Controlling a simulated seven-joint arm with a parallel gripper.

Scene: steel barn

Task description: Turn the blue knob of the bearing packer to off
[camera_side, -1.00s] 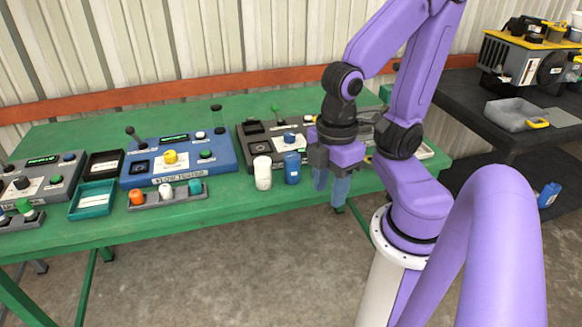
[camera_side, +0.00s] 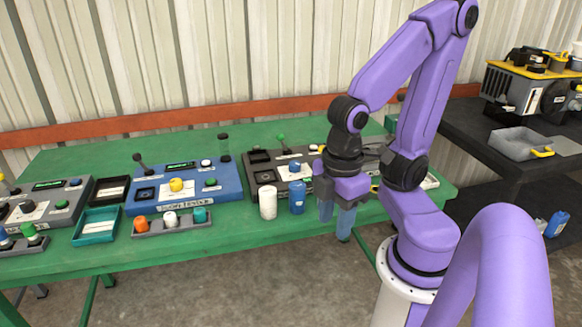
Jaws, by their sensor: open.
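A dark grey panel (camera_side: 262,179) on the green bench carries a blue knob (camera_side: 295,168) on a white label plate. It may be the bearing packer; its front is partly covered by two bottles and its label cannot be read. The knob's pointing direction is too small to tell. My gripper (camera_side: 336,218) is open and empty. It points down with its bluish fingers at the front edge of the bench, right of and nearer the camera than the knob, and touches nothing visible. My wrist hides part of the panel's right side.
A white bottle (camera_side: 268,204) and a blue bottle (camera_side: 298,198) stand before the panel, the blue one close to my gripper. A blue tester (camera_side: 200,188) with a yellow knob, a tray of coloured knobs (camera_side: 172,228) and a teal bin (camera_side: 96,228) lie left.

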